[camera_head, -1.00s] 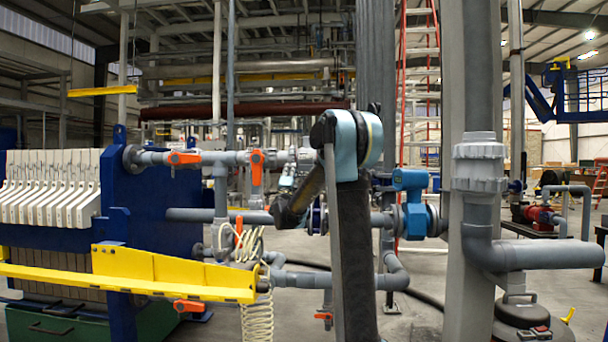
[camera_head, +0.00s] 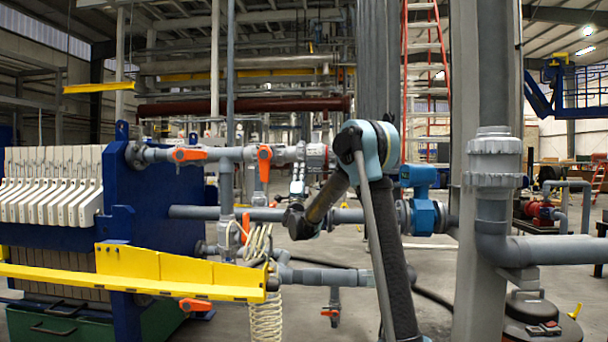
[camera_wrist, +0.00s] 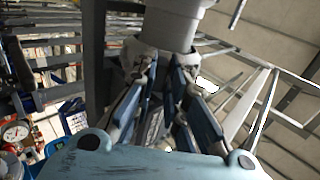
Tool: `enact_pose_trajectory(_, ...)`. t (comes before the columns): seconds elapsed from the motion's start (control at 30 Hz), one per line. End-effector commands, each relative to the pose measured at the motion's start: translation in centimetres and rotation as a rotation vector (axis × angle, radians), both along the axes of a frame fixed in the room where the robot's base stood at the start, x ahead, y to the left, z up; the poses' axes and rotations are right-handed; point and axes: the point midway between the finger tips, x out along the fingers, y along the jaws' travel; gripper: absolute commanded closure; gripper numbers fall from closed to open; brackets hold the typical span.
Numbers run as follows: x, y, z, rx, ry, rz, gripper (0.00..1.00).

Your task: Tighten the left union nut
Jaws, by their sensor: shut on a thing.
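The left union nut (camera_head: 316,156) is a pale grey ring on the grey horizontal pipe, right of an orange-handled valve, in the head view. In the head view my gripper (camera_head: 297,180) is small, just below the pipe, left of my raised arm. Exact finger contact is hard to see.
Orange valve handles (camera_head: 265,163) stand close to the left of the nut. A blue valve (camera_head: 420,200) and a thick grey vertical pipe (camera_head: 494,160) are to the right. A yellow guard (camera_head: 150,268) and coiled hose (camera_head: 264,310) lie lower left.

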Motion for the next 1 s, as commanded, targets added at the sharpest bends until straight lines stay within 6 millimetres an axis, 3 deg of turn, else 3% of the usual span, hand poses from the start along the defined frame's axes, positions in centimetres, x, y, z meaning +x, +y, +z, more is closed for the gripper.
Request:
enact_pose_trajectory(0.1, 0.5, 0.5, -0.3, -0.004, 0.009, 0.007, 1.00)
enact_pose_trajectory(0.13, 0.5, 0.5, -0.3, -0.004, 0.009, 0.007, 0.80)
enact_pose_trajectory(0.2, 0.5, 0.4, -0.3, -0.004, 0.009, 0.006, 0.68)
enact_pose_trajectory(0.67, -0.1, -0.1, -0.1, -0.001, 0.003, 0.000, 0.68)
enact_pose_trajectory(1.0, -3.3, 0.2, -3.7, -0.001, 0.004, 0.001, 0.68)
